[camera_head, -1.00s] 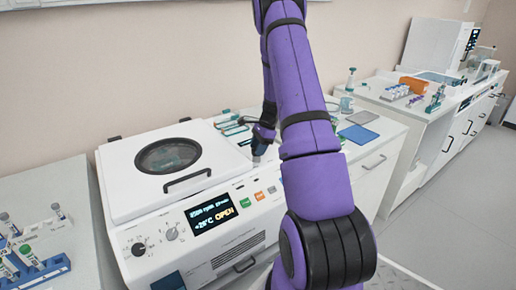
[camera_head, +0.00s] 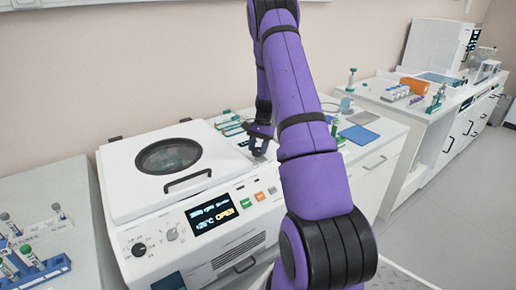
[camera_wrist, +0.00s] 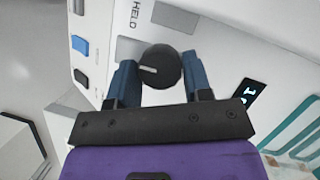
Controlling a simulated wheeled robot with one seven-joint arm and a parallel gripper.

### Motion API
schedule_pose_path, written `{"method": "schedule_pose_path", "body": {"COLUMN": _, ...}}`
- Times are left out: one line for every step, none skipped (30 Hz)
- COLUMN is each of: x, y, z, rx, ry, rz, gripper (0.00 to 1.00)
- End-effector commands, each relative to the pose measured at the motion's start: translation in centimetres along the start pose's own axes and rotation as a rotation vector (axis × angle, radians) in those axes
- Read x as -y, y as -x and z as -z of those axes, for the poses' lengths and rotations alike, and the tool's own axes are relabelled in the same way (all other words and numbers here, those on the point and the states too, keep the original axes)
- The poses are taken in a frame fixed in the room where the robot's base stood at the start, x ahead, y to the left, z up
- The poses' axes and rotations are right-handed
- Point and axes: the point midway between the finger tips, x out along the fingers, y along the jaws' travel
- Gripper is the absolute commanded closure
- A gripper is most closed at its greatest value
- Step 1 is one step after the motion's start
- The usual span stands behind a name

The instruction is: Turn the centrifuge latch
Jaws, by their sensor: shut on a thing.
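The centrifuge (camera_head: 120,205) is a white machine at the left of the head view. Its lid (camera_head: 125,160) with a round dark window looks down, and its display (camera_head: 212,216) reads OPEN. The latch (camera_wrist: 160,62) is a round black knob with a pale pointer line, seen in the wrist view near a HELD label. My gripper (camera_wrist: 160,78) has its two blue fingers on either side of the knob, shut on it. In the head view my gripper (camera_head: 262,140) is at the centrifuge's right end, and the knob is hard to make out there.
A lid handle (camera_head: 187,181) stands at the lid's front. Green and orange buttons (camera_head: 259,196) are on the front panel. Tube racks (camera_head: 35,270) stand at the lower left. A blue pad (camera_head: 358,134) lies on the bench to the right of my arm.

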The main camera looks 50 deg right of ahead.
Motion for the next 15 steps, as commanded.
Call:
{"method": "schedule_pose_path", "body": {"x": 0.06, "y": 0.07, "z": 0.03, "rx": -0.002, "ry": 0.006, "rz": -0.001, "gripper": 0.78}}
{"method": "schedule_pose_path", "body": {"x": 0.06, "y": 0.07, "z": 0.03, "rx": -0.002, "ry": 0.008, "rz": -0.002, "gripper": 0.78}}
{"method": "schedule_pose_path", "body": {"x": 0.06, "y": 0.08, "z": 0.03, "rx": -0.002, "ry": 0.010, "rz": -0.003, "gripper": 0.78}}
{"method": "schedule_pose_path", "body": {"x": 0.06, "y": 0.08, "z": 0.03, "rx": -0.002, "ry": 0.012, "rz": -0.003, "gripper": 0.78}}
{"method": "schedule_pose_path", "body": {"x": 0.06, "y": 0.08, "z": 0.03, "rx": -0.002, "ry": 0.012, "rz": -0.004, "gripper": 0.78}}
{"method": "schedule_pose_path", "body": {"x": 0.06, "y": 0.08, "z": 0.03, "rx": -0.002, "ry": 0.013, "rz": -0.004, "gripper": 0.78}}
{"method": "schedule_pose_path", "body": {"x": 0.06, "y": 0.08, "z": 0.03, "rx": -0.002, "ry": 0.013, "rz": -0.004, "gripper": 0.78}}
{"method": "schedule_pose_path", "body": {"x": 0.06, "y": 0.08, "z": 0.03, "rx": -0.002, "ry": 0.013, "rz": -0.004, "gripper": 0.78}}
{"method": "schedule_pose_path", "body": {"x": 0.06, "y": 0.08, "z": 0.03, "rx": -0.002, "ry": 0.013, "rz": -0.004, "gripper": 0.78}}
{"method": "schedule_pose_path", "body": {"x": 0.06, "y": 0.08, "z": 0.03, "rx": -0.002, "ry": 0.013, "rz": -0.004, "gripper": 0.78}}
{"method": "schedule_pose_path", "body": {"x": 0.06, "y": 0.08, "z": 0.03, "rx": -0.002, "ry": 0.013, "rz": -0.004, "gripper": 0.78}}
{"method": "schedule_pose_path", "body": {"x": 0.06, "y": 0.08, "z": 0.03, "rx": -0.002, "ry": 0.013, "rz": -0.004, "gripper": 0.78}}
{"method": "schedule_pose_path", "body": {"x": 0.06, "y": 0.08, "z": 0.02, "rx": -0.002, "ry": 0.013, "rz": -0.004, "gripper": 0.78}}
{"method": "schedule_pose_path", "body": {"x": 0.06, "y": 0.08, "z": 0.02, "rx": -0.002, "ry": 0.013, "rz": -0.004, "gripper": 0.78}}
{"method": "schedule_pose_path", "body": {"x": 0.06, "y": 0.08, "z": 0.02, "rx": -0.002, "ry": 0.013, "rz": -0.004, "gripper": 0.48}}
